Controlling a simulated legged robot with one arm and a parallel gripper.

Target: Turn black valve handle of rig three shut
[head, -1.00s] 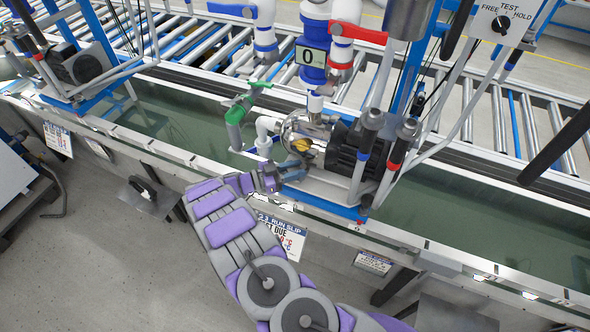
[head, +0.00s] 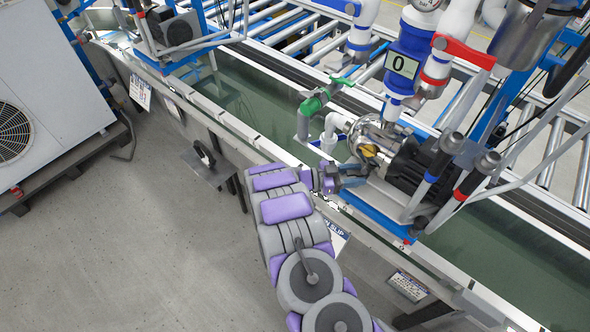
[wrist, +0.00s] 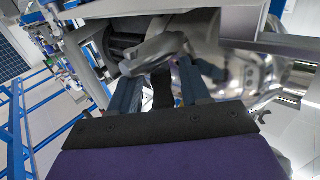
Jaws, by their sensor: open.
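My gripper (head: 352,177) is open at the low front of the pump rig, close to the shiny pump body (head: 372,132) with its yellow part. In the wrist view, its two blue-grey fingers (wrist: 160,84) reach toward a grey metal casting (wrist: 155,50). A short black strip (wrist: 162,92) shows between the fingers; it may be the black valve handle, but I cannot tell whether the fingers touch it. In the head view my gripper hides this spot.
A metal plate with a black handle (head: 203,153) juts over the floor at left.

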